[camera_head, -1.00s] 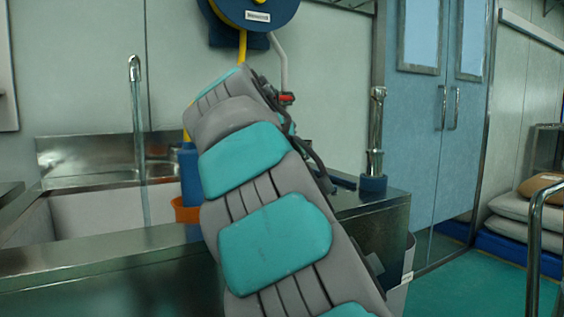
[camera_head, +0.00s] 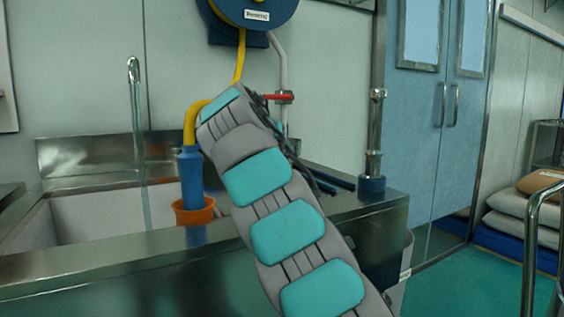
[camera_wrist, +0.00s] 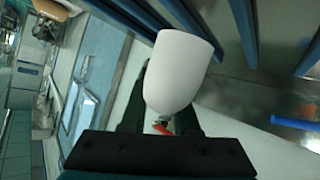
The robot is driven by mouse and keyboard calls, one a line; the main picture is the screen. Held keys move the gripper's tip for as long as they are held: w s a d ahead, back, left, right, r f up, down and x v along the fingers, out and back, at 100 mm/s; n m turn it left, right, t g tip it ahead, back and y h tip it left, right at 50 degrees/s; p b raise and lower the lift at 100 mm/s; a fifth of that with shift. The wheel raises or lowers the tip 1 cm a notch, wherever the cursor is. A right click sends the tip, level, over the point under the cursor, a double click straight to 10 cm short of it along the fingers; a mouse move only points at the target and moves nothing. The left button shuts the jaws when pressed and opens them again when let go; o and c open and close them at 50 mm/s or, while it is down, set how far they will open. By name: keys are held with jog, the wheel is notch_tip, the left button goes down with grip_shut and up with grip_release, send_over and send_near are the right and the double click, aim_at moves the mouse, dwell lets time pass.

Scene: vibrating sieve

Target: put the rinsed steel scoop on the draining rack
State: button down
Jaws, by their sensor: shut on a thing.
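The scoop (camera_wrist: 183,72) shows in the wrist view as a smooth, pale, rounded bowl in front of my gripper (camera_wrist: 160,118). My gripper is shut on the scoop; the grip point itself is mostly hidden behind the bowl. Blue bars of the draining rack (camera_wrist: 190,28) run beyond the scoop at the top of the wrist view. I cannot tell whether the scoop touches them. In the head view, part of the rack (camera_head: 335,181) shows to the right of my arm on the steel counter. My gripper and the scoop are hidden behind my arm there.
The sink (camera_head: 95,215) is at the left, with a thin stream of water under its tap (camera_head: 134,70). A blue spray nozzle (camera_head: 191,175) stands in an orange holder (camera_head: 193,211) beside my arm. A steel post (camera_head: 375,130) stands on the counter's right end.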

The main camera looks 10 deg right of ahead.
jog(key=shift+f+b, duration=0.5)
jog(key=shift+f, duration=1.35)
jog(key=shift+f, duration=0.1)
jog(key=c, duration=0.7)
grip_release()
jog(key=shift+o, duration=0.2)
jog(key=shift+r, duration=0.2)
jog(key=v, duration=1.2)
jog(key=shift+f, duration=0.1)
